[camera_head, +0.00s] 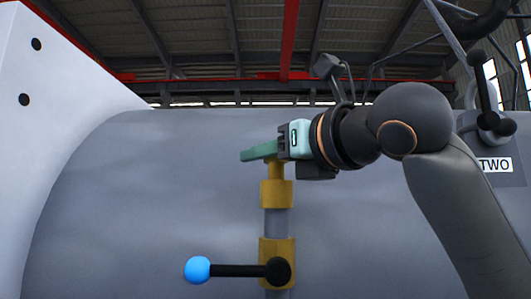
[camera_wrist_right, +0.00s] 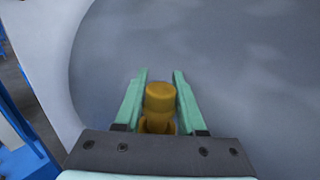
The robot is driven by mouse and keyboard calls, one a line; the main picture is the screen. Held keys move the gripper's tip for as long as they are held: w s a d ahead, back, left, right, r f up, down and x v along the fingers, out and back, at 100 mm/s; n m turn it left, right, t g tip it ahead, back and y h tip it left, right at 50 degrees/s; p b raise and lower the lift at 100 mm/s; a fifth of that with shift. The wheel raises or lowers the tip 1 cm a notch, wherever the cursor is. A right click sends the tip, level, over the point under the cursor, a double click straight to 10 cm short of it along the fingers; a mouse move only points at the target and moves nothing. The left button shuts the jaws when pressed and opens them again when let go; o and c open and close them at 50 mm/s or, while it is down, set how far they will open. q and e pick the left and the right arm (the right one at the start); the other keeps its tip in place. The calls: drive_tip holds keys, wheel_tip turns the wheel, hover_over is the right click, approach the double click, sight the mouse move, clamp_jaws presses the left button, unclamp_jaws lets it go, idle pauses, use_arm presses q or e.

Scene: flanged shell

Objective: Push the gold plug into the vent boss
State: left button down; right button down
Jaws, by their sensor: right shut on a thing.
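The gold plug (camera_wrist_right: 160,97) stands upright between the two green fingers of my right gripper (camera_wrist_right: 160,88) in the right wrist view. In the head view the right gripper (camera_head: 262,151) reaches in from the right and is shut on the plug (camera_head: 272,170), whose upper part the fingers hide. The gold vent boss (camera_head: 276,194) is directly below, on top of a grey pipe, and the plug's lower part appears to meet it. How deep the plug sits in it I cannot tell. My left gripper is in neither view.
Below the boss, a second gold collar (camera_head: 277,250) carries a black lever with a blue ball (camera_head: 198,270) pointing left. The large grey shell (camera_head: 140,200) stands behind the pipe, with a white flange (camera_head: 60,110) at the left. A "TWO" label (camera_head: 495,165) and a dark handle are at the right.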

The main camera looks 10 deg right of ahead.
drive_tip(key=shift+f+b, duration=0.6)
drive_tip(key=shift+f, duration=0.6)
drive_tip(key=shift+c, duration=2.1)
unclamp_jaws()
drive_tip(key=shift+s+d, duration=0.25)
drive_tip(key=shift+s, duration=0.25)
drive_tip(key=b+v, duration=0.2)
drive_tip(key=v, duration=0.9)
drive_tip(key=shift+s, duration=0.25)
